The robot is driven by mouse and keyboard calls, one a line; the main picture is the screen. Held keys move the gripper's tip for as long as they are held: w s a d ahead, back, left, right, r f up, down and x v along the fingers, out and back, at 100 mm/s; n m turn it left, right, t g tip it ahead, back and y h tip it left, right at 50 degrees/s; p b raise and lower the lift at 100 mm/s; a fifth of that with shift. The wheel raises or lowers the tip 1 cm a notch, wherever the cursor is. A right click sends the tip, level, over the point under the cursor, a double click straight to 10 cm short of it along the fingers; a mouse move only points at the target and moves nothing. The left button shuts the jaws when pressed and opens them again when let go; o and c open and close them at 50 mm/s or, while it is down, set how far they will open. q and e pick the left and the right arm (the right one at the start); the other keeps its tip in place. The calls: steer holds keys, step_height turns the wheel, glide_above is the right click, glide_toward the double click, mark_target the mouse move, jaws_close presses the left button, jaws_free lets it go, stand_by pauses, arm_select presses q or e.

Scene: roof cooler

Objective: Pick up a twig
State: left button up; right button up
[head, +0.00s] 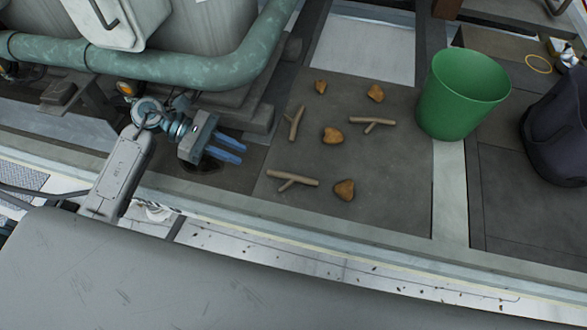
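Three forked brown twigs lie on the dark floor panel. One twig (293,179) is at the near left of the group, one twig (295,123) stands out at the far left, and one twig (372,122) is at the right. My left gripper (228,150) is to the left of the twigs, apart from all of them. Its two blue fingers point right and show a narrow gap, with nothing seen between them. My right gripper is not in view.
Several orange-brown leaves or lumps, such as this one (333,135), lie among the twigs. A green bin (463,92) stands to the right, with a dark bag-like container (558,128) beyond it. A green pipe (160,68) and grey machinery (200,25) fill the upper left.

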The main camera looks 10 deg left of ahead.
mark_target(277, 173)
arm_select(q)
steer(key=p+x, duration=0.1)
steer(key=x, duration=0.3)
steer(key=shift+s+d+r+p, duration=0.1)
steer(key=shift+s+r+p, duration=0.1)
steer(key=shift+p, duration=0.2)
steer(key=shift+d+f, duration=0.4)
steer(key=shift+d, duration=0.15)
steer(key=shift+d+p, duration=0.3)
steer(key=shift+p, duration=0.25)
steer(key=p+x, duration=0.3)
steer(key=x, duration=0.1)
steer(key=shift+s, duration=0.15)
steer(key=shift+d+f, duration=0.15)
steer(key=shift+d, duration=0.15)
steer(key=shift+f, duration=0.15)
jaws_close()
